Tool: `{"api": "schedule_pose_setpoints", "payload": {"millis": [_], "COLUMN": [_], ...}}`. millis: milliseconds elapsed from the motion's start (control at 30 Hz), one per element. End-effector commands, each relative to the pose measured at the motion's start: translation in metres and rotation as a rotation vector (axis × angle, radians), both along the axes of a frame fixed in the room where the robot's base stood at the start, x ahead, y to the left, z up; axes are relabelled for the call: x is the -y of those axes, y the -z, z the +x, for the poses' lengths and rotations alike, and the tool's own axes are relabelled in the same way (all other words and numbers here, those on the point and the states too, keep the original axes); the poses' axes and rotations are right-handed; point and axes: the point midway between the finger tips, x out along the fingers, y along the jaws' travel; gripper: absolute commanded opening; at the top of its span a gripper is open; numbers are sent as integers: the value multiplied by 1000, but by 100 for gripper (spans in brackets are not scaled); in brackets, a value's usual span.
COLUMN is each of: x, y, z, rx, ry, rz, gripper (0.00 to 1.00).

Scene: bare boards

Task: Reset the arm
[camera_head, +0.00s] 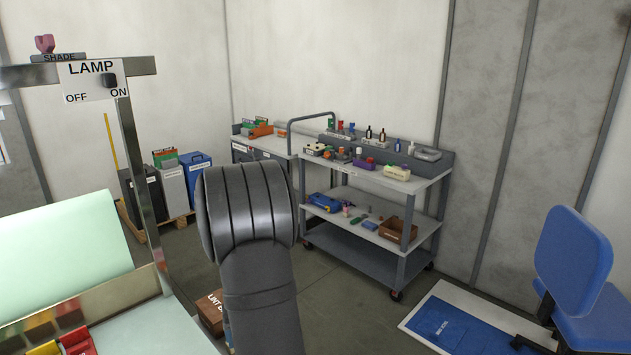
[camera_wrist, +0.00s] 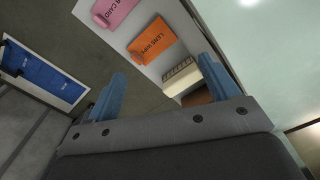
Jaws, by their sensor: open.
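My gripper (camera_wrist: 161,66) shows in the wrist view with its two blue fingers spread wide apart. Nothing is between them that I can see being held. In the head view my dark arm link rises in the lower middle, and the gripper itself is hidden or out of frame. Beyond the fingers in the wrist view, an orange packet marked as lens wipes (camera_wrist: 152,40) and a pink packet (camera_wrist: 119,9) lie on a pale surface, apart from the fingers.
A grey cart (camera_head: 372,172) loaded with bottles and boxes stands behind my arm. A lamp switch panel (camera_head: 90,82) on a metal frame is at left, above a pale green panel (camera_head: 60,250).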

Motion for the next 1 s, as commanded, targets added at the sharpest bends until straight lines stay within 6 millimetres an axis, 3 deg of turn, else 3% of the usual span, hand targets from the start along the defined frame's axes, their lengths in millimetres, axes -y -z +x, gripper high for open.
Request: {"api": "schedule_pose_setpoints", "payload": {"millis": [533, 700, 1000], "x": [95, 109, 113], "y": [32, 37, 38], "z": [24, 26, 26], "rx": [0, 0, 1], "ry": [129, 146, 151], "rz": [0, 0, 0], "gripper": [80, 80, 80]}}
